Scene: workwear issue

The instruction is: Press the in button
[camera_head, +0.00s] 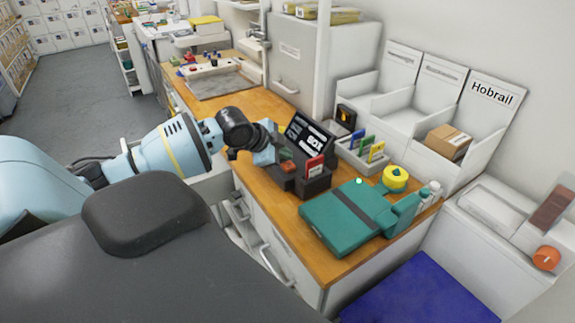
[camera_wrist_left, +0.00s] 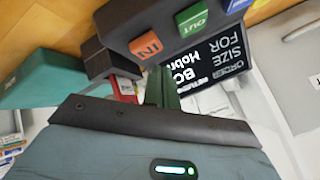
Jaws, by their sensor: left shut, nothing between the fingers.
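The orange in button (camera_wrist_left: 146,45), marked "IN", sits beside a green button marked "OUT" (camera_wrist_left: 194,21) on a dark terminal in the left wrist view. In the head view the in button (camera_head: 288,166) is a small orange-red patch on the black terminal (camera_head: 309,184), in front of its tilted screen (camera_head: 311,135). My left gripper (camera_head: 276,147) is beside the terminal's left side, shut and empty. In the left wrist view its closed fingers (camera_wrist_left: 160,72) point toward the in button, just short of it in the picture; contact cannot be told. My right gripper is not in view.
A red card (camera_head: 315,166) stands in the terminal's slot. Right of it are a teal folded garment (camera_head: 345,218), a card holder (camera_head: 360,160) and a yellow tape roll (camera_head: 395,178). White bins with a cardboard box (camera_head: 448,142) stand behind. The counter's left stretch is mostly clear.

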